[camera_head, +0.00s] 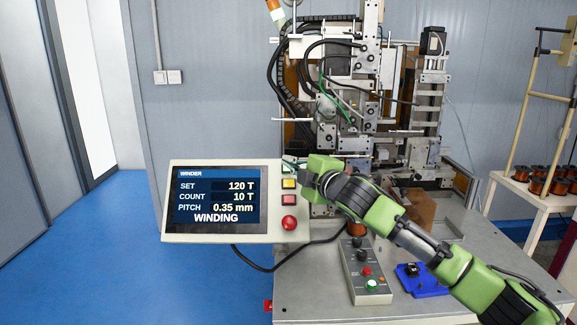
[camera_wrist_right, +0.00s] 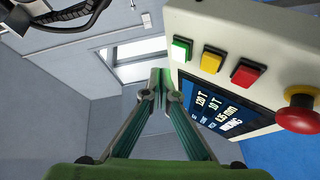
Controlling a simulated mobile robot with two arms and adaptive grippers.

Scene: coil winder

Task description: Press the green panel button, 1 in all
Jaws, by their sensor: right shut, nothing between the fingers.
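The winder panel (camera_head: 178,233) has a screen (camera_head: 215,197) that reads SET 120 T, COUNT 10 T, PITCH 0.35 mm and WINDING. Its green button (camera_wrist_right: 181,48) shows in the right wrist view, at the end of the button row. In the head view my right gripper mostly covers that button. My right gripper (camera_head: 291,166) is shut and empty at the panel's upper right corner. In the right wrist view its closed fingertips (camera_wrist_right: 160,76) are beside the green button in the picture; I cannot tell whether they touch the panel. My left gripper is not in view.
A yellow button (camera_head: 289,184), a red button (camera_head: 289,200) and a red mushroom button (camera_head: 289,223) sit below on the panel. A control box (camera_head: 361,270) with its own green button (camera_head: 371,286) and a blue tray (camera_head: 424,287) are on the table. The winding machine (camera_head: 345,100) stands behind.

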